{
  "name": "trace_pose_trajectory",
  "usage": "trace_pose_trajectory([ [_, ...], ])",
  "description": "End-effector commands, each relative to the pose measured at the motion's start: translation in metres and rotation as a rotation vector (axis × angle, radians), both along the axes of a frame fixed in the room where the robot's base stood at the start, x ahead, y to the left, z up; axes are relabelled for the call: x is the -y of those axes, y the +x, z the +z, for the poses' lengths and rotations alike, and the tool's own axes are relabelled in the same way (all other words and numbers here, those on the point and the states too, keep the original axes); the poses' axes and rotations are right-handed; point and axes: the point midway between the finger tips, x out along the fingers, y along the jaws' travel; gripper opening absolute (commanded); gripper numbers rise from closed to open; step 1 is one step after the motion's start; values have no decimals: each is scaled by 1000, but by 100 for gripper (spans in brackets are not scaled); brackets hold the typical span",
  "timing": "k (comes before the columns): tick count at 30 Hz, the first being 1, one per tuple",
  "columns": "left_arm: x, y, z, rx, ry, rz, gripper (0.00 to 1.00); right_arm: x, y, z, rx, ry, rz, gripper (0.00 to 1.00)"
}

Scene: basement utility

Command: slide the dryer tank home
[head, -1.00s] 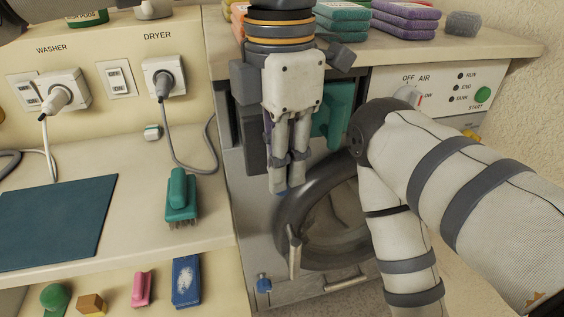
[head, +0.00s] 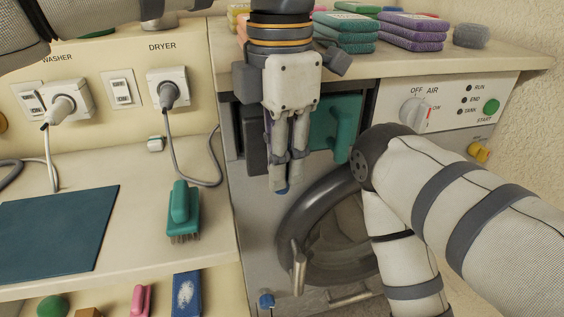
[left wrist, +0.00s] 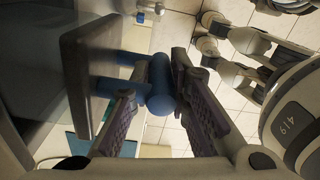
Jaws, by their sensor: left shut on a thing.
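My left gripper (head: 286,188) hangs fingers-down in front of the dryer (head: 262,215). In the left wrist view (left wrist: 168,85) its fingers are shut on a blue bar handle (left wrist: 159,88). The handle stands off a dark grey panel (left wrist: 88,75), seemingly the tank's front. In the head view this panel (head: 254,145) shows left of the fingers, by the opening under the dryer's top. How far in the tank sits is hidden behind the hand. A teal part with a grip (head: 343,125) stands at the opening's right. My right gripper is out of view.
The round dryer door (head: 300,222) is below, partly behind my right arm. A control panel (head: 450,108) is at the right. Folded towels (head: 345,38) lie on top. A counter (head: 130,235) with a teal brush (head: 182,212) is at the left.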

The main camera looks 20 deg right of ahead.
Motion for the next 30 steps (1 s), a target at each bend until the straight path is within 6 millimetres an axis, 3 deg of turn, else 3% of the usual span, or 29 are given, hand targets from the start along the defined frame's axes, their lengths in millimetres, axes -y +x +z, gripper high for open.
trace_pose_trajectory([
  [14,1,15,-1,-1,0,0,0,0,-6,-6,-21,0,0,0],
  [15,1,14,0,0,0,-1,26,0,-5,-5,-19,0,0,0],
  [17,1,14,0,0,0,-1,40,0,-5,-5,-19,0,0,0],
  [26,1,14,1,0,0,-1,40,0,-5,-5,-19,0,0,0],
  [30,2,15,18,4,-1,1,40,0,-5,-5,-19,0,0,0],
])
